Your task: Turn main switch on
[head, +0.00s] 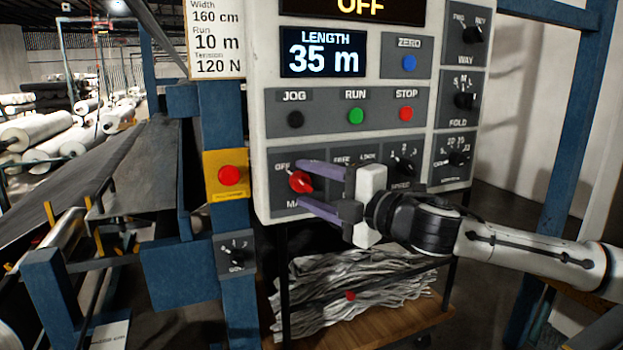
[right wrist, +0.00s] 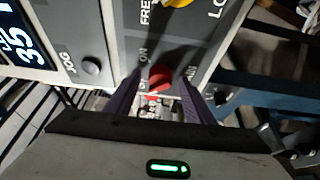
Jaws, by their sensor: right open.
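The main switch is a red rotary knob (head: 301,182) at the lower left of the control panel, with an OFF label at its upper left. It also shows in the right wrist view as a red knob (right wrist: 160,76) with an ON label beside it. The panel's top display (head: 360,6) reads OFF. My right gripper (head: 298,184) is open, with one purple finger above the knob and one below it. In the right wrist view the knob lies between the fingers; I cannot tell whether they touch it. My left gripper is not in view.
Close by are the JOG (head: 295,119), RUN (head: 356,116) and STOP (head: 405,114) buttons, a speed dial (head: 404,164) and a red button on a yellow box (head: 229,175). A cart (head: 400,322) with crumpled grey material stands below. A blue post (head: 575,120) stands right.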

